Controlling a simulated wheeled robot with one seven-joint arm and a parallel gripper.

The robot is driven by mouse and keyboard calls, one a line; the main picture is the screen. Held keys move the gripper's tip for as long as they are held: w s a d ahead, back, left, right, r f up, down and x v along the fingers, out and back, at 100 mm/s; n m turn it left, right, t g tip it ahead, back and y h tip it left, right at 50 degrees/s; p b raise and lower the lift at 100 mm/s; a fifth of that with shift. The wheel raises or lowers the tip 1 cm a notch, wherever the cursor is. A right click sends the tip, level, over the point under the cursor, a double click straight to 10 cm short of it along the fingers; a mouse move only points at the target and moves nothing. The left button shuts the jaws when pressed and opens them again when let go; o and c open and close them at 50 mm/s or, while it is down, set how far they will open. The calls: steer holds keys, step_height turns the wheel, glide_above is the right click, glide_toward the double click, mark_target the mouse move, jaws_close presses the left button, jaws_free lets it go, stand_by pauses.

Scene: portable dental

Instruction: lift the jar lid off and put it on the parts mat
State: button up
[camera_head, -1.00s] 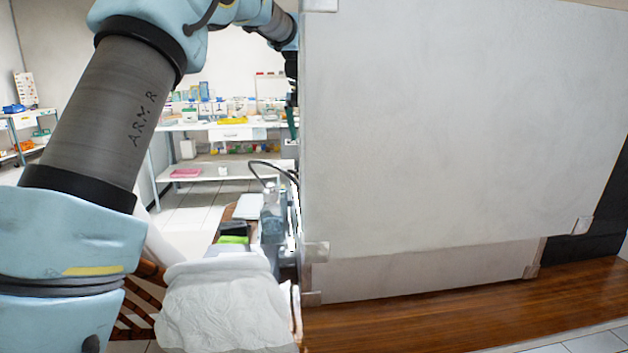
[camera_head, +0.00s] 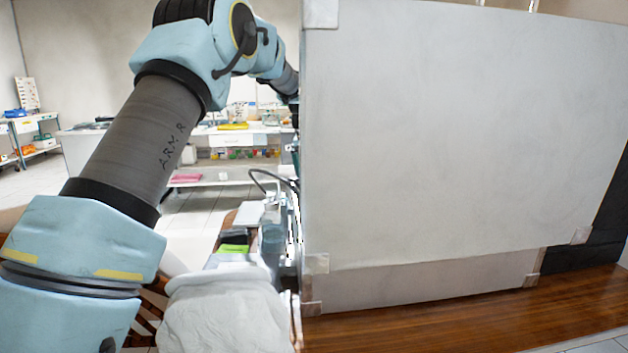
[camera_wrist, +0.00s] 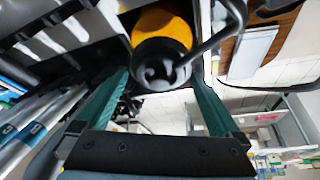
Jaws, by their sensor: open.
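My gripper (camera_wrist: 160,82) shows in the wrist view with its two green fingers spread wide apart. An orange cylinder (camera_wrist: 160,25) with a dark grey end lies beyond the fingertips, between them in the picture. I cannot tell whether it is the jar or its lid, and no grip on it shows. A dark curved cable or hose passes beside it. In the head view my gripper is hidden behind the large pale panel. I cannot make out the jar lid or the parts mat for certain in either view.
The large pale panel (camera_head: 460,140) fills the right of the head view. Left of its edge are a bluish clear container (camera_head: 271,240), a green item (camera_head: 233,249) and a white crumpled cover (camera_head: 225,315). Silver-and-blue handles (camera_wrist: 35,125) lie left in the wrist view.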

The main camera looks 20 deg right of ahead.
steer(key=shift+c, duration=0.2)
steer(key=c, duration=1)
steer(key=shift+o, duration=0.2)
steer(key=shift+r, duration=0.1)
